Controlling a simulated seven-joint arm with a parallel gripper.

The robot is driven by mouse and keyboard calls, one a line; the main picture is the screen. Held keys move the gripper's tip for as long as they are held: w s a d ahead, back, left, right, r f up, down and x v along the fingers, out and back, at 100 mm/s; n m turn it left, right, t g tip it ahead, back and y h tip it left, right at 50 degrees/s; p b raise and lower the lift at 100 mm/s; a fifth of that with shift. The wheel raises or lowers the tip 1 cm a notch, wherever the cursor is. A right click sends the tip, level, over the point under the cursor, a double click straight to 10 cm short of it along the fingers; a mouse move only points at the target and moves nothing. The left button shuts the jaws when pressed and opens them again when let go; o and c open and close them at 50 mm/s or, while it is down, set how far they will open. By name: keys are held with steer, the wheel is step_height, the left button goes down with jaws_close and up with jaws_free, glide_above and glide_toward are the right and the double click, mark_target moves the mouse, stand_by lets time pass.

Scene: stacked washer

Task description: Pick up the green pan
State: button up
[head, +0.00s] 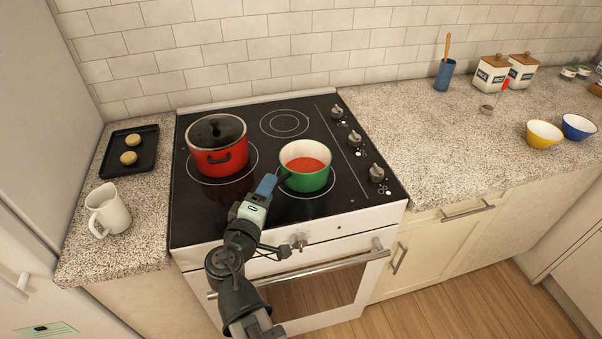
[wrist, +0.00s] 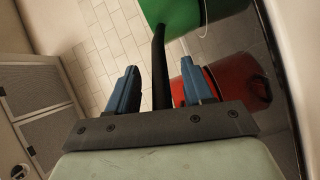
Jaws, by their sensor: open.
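The green pan (head: 306,180) sits on the front right burner of the black stovetop, with red contents inside. The green pan also shows at the top of the wrist view (wrist: 182,14). Its dark handle (wrist: 160,65) runs down between the two blue fingers of my gripper (wrist: 158,88). My gripper (head: 267,186) is open around the handle, just left of the pan in the head view. I cannot tell whether either finger touches the handle. The handle is mostly hidden by my gripper in the head view.
A red pot (head: 218,160) with a dark lid stands left of the pan, near my gripper. A white mug (head: 108,212) and a black tray (head: 112,164) with two round buns are on the left counter. Stove knobs (head: 354,138) line the right side. The right counter's front is clear.

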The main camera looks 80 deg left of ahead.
steer(key=shift+x, duration=0.8)
jaws_close()
